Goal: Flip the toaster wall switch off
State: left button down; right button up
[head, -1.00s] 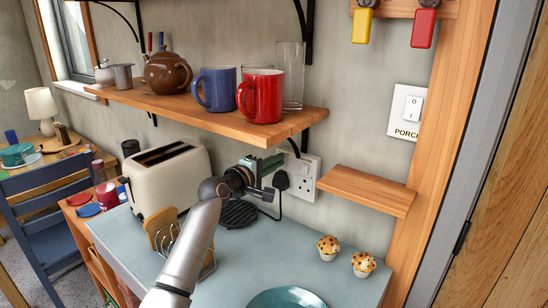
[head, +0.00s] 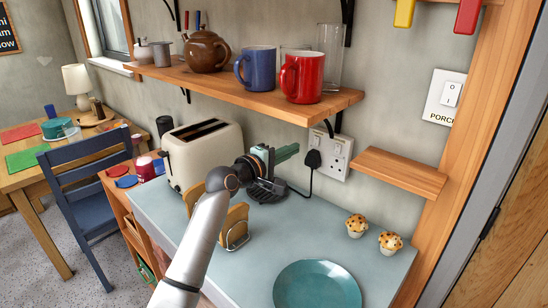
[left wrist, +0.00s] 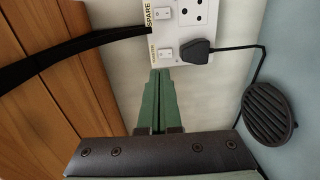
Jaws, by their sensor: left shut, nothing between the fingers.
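The white double wall socket (head: 343,158) is on the wall under the shelf; it also shows in the left wrist view (left wrist: 203,35). There, its lower switch (left wrist: 165,53), beside the black plug (left wrist: 196,53), has a small, partly legible label that seems to read TOASTER. An upper switch (left wrist: 164,13) is labelled SPARE. I cannot tell the lower switch's position. My left gripper (head: 293,150) is shut and empty, left of the socket. In the left wrist view its green fingertips (left wrist: 160,72) appear just below the lower switch; contact is unclear. The cream toaster (head: 205,158) stands on the counter.
A wooden shelf (head: 300,112) with mugs and a teapot hangs above my gripper. A small ledge (head: 400,172) juts out right of the socket. A toast rack (head: 236,238), muffins (head: 357,226) and a teal plate (head: 317,288) are on the counter. A PORCH switch (head: 450,97) is farther right.

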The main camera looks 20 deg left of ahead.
pick_arm(q)
jog(key=shift+v, duration=2.8)
pick_arm(e)
jog(key=shift+f, duration=0.1)
pick_arm(q)
jog(key=shift+a, duration=0.1)
